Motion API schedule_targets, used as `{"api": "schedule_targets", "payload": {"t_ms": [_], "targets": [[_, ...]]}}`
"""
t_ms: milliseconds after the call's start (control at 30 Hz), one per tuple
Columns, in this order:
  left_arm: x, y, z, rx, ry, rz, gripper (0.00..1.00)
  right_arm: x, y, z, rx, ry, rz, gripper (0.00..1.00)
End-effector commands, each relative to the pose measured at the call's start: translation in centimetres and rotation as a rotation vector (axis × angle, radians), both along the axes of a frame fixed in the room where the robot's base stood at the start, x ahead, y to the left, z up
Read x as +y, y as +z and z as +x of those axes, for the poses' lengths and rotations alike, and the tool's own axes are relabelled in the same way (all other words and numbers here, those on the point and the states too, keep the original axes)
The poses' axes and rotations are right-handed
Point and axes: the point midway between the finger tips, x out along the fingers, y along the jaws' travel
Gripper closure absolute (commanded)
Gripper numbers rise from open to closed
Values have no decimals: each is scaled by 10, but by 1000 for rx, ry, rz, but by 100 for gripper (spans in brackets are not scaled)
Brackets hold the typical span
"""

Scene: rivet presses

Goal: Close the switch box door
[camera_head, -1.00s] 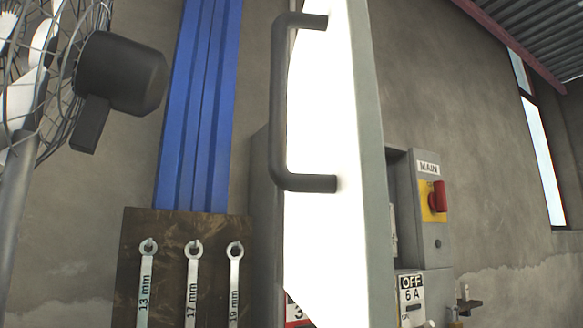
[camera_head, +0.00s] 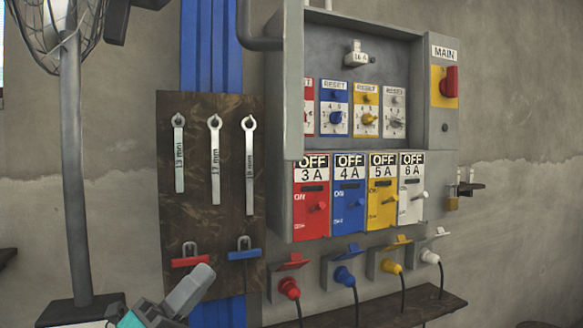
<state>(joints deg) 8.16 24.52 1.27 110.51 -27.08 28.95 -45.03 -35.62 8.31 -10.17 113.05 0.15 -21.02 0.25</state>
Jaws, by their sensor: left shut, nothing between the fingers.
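The grey switch box (camera_head: 437,145) stands on the wall at the right, with its upper compartment exposed. Its door (camera_head: 293,90) stands open at the compartment's left side, seen nearly edge-on and cut off by the top of the view. The dark bar handle (camera_head: 262,44) sticks out to the left of the door; its upper part is out of view. My left gripper (camera_head: 203,277) is low at the bottom, left of and below the door, apart from it, shut and empty. My right gripper is not in view.
Reset dials (camera_head: 366,110) and a red main switch (camera_head: 450,81) face out. Below are OFF breakers (camera_head: 346,195) and plugs with cables (camera_head: 345,276). Wrenches (camera_head: 215,160) and padlocks (camera_head: 190,256) hang on a brown board (camera_head: 230,220). A fan pole (camera_head: 72,180) stands left.

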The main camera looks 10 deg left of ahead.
Motion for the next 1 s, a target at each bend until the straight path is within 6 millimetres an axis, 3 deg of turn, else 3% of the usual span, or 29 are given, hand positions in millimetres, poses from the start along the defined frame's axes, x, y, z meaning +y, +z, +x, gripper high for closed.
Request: {"api": "schedule_targets", "payload": {"t_ms": [33,200,400,633,833,1000], "targets": [[-1,31,-8,-157,31,112,100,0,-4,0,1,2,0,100],[-10,113,-51,-726,183,521,100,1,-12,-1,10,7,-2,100],[-10,165,-105,-1368,414,980,100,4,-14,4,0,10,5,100],[6,189,-140,-1830,606,1343,100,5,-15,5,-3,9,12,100],[9,193,-146,-1938,648,1437,100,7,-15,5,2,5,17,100],[-11,194,-142,-1941,645,1433,100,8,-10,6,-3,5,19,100]]}}
